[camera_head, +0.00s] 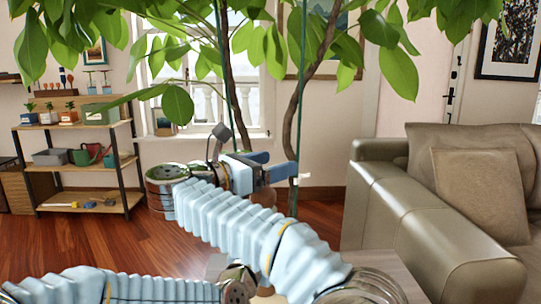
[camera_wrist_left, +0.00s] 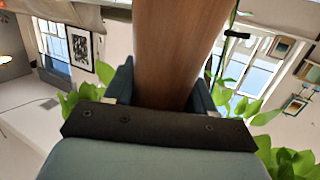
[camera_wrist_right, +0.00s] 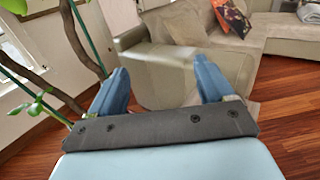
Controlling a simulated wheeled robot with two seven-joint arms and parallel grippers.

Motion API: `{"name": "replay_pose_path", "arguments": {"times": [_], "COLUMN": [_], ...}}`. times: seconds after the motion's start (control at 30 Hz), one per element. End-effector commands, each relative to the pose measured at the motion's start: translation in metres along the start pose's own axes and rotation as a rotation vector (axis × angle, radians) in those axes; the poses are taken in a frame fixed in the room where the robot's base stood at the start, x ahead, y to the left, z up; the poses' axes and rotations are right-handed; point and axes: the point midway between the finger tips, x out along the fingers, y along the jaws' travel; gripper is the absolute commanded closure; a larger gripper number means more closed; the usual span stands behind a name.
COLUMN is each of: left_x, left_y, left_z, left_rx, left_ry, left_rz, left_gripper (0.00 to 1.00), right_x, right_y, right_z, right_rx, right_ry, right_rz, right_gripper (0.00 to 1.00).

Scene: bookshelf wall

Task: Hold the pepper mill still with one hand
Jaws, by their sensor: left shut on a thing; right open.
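The pepper mill (camera_wrist_left: 178,40) shows in the left wrist view as a smooth brown wooden body. It runs up out of the top of the picture, so its ends are hidden. My left gripper (camera_wrist_left: 163,88) is shut on it, with one dark blue finger on each side. I cannot make out the mill or the left gripper in the head view, where my left arm runs along the bottom. My right gripper (camera_head: 282,166) is open in front of the plant's trunks. In the right wrist view its blue fingers (camera_wrist_right: 161,80) are wide apart with nothing between them.
A leafy plant (camera_head: 292,130) on thin trunks stands behind the right gripper. A grey-green sofa (camera_head: 420,225) is at the right. A shelf unit (camera_head: 80,129) with pots and tools stands at the left. A pale table surface (camera_head: 390,265) shows at the lower right.

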Motion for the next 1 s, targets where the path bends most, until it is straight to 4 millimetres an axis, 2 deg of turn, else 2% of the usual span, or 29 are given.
{"name": "replay_pose_path", "arguments": {"times": [0.1, 0.23, 0.8, 0.9, 0.97, 1.0], "left_x": [0.000, 0.000, 0.000, 0.000, 0.000, 0.000], "left_y": [0.000, 0.000, 0.000, 0.000, 0.000, 0.000], "left_z": [0.003, 0.003, 0.003, 0.003, 0.003, 0.003], "left_rx": [0.001, 0.001, 0.001, 0.001, 0.001, 0.001], "left_ry": [-0.006, -0.006, -0.005, -0.005, -0.005, -0.005], "left_rz": [0.000, 0.000, 0.000, 0.000, 0.000, 0.000], "left_gripper": [0.87, 0.87, 0.87, 0.87, 0.87, 0.87], "right_x": [0.000, 0.000, 0.001, 0.015, 0.034, 0.052], "right_y": [0.001, 0.000, 0.000, -0.003, -0.006, -0.010], "right_z": [0.017, 0.028, 0.030, 0.030, 0.030, 0.030], "right_rx": [0.001, 0.000, 0.000, 0.029, 0.073, 0.113], "right_ry": [0.000, 0.000, 0.000, 0.004, 0.007, 0.008], "right_rz": [0.001, -0.001, -0.001, -0.011, -0.024, -0.035], "right_gripper": [0.19, 0.19, 0.19, 0.19, 0.19, 0.19]}}
